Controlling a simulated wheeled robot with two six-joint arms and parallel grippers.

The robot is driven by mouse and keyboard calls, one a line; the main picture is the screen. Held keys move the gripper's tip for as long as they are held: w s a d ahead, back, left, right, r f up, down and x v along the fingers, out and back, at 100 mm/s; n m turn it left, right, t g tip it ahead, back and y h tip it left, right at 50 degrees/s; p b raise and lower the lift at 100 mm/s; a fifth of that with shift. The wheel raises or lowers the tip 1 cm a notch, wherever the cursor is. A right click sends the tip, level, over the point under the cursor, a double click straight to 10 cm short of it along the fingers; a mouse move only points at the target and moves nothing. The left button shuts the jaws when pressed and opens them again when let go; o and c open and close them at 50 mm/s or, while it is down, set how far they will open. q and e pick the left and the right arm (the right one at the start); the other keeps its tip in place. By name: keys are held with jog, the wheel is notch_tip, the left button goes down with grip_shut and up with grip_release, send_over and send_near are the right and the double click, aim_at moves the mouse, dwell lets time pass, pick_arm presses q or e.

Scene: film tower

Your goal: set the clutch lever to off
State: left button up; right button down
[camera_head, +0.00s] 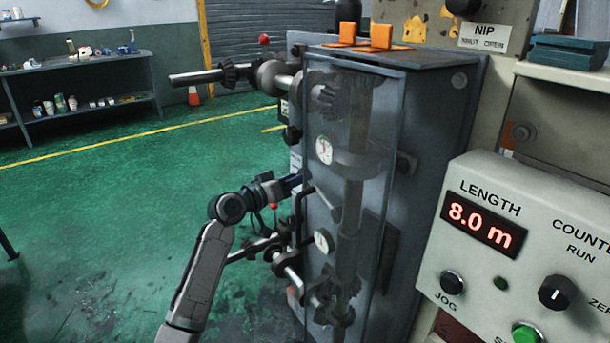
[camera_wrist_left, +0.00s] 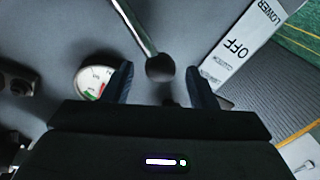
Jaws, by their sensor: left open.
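A metal lever rod (camera_wrist_left: 138,27) with a round dark knob (camera_wrist_left: 160,68) at its end shows in the left wrist view, slanting down from the top. A white label plate (camera_wrist_left: 238,48) beside it reads OFF and LOWER; its smaller text is unclear. My left gripper (camera_wrist_left: 161,88) is open, and the knob shows between and slightly above its fingertips. I cannot tell whether they touch it. In the head view my left gripper (camera_head: 292,184) is at the left side of the grey gear cabinet (camera_head: 434,135). I cannot make out the lever clearly there. My right gripper is not in view.
A round gauge (camera_wrist_left: 93,80) is left of the fingers in the wrist view. Shafts and gears (camera_head: 235,73) stick out left of the cabinet. A control panel (camera_head: 520,250) stands at the right. Green floor (camera_head: 110,200) is open at the left.

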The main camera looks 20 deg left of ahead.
pick_arm(q)
jog(key=shift+x, duration=1.8)
jog(key=shift+f, duration=0.1)
grip_shut()
